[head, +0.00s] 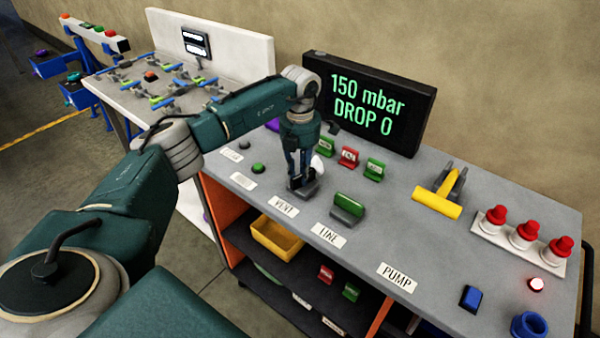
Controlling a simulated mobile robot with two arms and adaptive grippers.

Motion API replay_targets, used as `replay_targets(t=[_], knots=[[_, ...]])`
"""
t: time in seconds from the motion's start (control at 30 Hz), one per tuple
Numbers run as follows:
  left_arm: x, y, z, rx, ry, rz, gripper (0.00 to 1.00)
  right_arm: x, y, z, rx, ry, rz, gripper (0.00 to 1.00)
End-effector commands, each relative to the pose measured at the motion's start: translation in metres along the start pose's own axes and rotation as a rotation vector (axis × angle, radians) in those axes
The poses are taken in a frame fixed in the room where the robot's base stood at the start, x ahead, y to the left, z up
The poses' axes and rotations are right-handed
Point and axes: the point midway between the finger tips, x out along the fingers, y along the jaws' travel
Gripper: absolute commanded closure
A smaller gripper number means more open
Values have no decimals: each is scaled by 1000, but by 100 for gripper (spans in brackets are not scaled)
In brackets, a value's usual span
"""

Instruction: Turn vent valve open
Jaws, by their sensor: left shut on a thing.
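My left gripper (299,178) points down over the bench, just behind the VENT label (284,205). It is shut on the vent valve (306,192); only the valve's dark grey base shows clearly, and its handle is mostly hidden by the fingers. I cannot tell which way the handle is turned. To its right stands the line valve (347,207), with a green handle on a grey base, behind the LINE label (329,235). The display (368,103) reads "150 mbar" and "DROP 0". My right gripper is not in view.
Green and red tags (348,157) stand behind the valves. A yellow-handled tool (437,207), red-topped knobs (523,236), a blue switch (470,298) and a blue cup (529,325) are on the right. A yellow bin (276,238) sits on the shelf below.

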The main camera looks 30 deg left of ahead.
Motion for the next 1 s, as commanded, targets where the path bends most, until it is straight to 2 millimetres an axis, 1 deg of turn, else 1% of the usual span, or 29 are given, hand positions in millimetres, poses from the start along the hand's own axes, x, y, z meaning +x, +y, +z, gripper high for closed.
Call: replay_targets(t=[0.2, 0.4, 0.6, 1.0], knots=[[-2, 0, 1, -136, -6, 2, 100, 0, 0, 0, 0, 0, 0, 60], [-3, 0, 1, -211, -7, 1, 100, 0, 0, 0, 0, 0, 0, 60], [-3, 0, 1, -244, -8, 1, 100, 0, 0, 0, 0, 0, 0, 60], [-4, 0, 1, -249, -9, 2, 100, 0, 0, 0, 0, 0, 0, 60]])
